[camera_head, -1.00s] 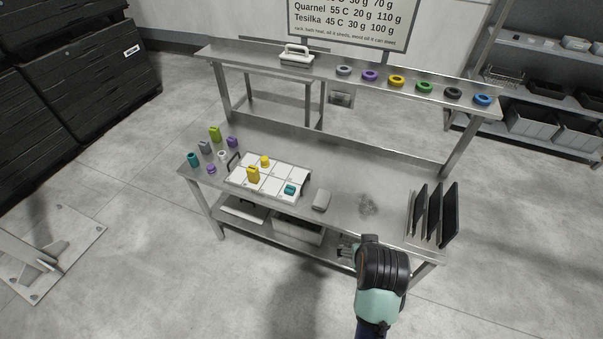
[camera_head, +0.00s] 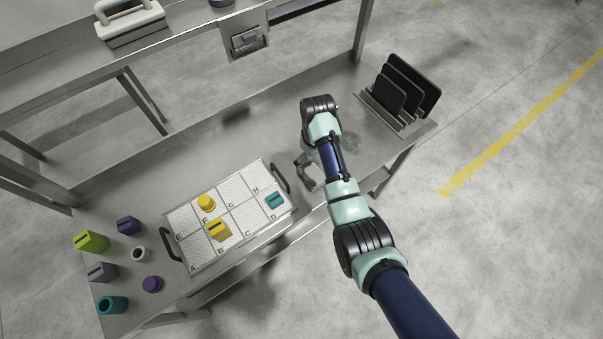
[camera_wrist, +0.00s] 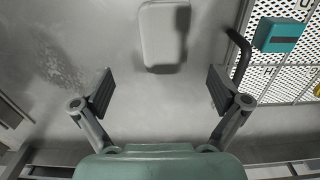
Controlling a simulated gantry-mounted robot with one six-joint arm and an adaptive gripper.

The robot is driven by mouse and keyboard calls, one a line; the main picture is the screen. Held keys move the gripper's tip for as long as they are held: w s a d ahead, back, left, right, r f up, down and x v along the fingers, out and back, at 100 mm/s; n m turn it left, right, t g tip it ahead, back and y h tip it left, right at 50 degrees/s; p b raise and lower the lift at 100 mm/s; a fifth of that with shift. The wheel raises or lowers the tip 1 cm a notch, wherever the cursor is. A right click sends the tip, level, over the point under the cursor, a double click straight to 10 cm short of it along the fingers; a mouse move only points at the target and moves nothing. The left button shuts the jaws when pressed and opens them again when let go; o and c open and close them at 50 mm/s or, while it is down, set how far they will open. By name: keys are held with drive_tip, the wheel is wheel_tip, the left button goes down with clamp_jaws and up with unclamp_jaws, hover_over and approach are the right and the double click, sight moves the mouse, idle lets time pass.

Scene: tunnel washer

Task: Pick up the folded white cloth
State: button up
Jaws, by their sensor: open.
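The folded cloth (camera_wrist: 160,32) shows in the wrist view as a pale, rounded, flat pad on the metal table, at the top middle, with a dark shadow across its right side. My gripper (camera_wrist: 160,90) is open, its two fingers apart and nothing between them. The cloth lies ahead of the fingertips, roughly in line with the gap between them, and does not touch them. In the head view my gripper (camera_head: 307,173) is over the table, right of the tray, and my arm hides the cloth.
A white perforated tray (camera_head: 184,218) with black handles stands left of my gripper, holding yellow and teal items. Its near handle (camera_wrist: 240,58) is close to the right finger. Several coloured containers stand at the table's left end. A rack (camera_head: 400,123) of black plates stands at the right end.

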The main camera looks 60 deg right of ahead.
sight(311, 171)
drive_tip(key=f, duration=0.2)
drive_tip(key=f+b, duration=0.1)
drive_tip(key=f, duration=0.1)
drive_tip(key=f+b, duration=0.1)
drive_tip(key=f, duration=0.2)
drive_tip(key=shift+w+a, duration=0.25)
drive_tip(key=c, duration=1.2)
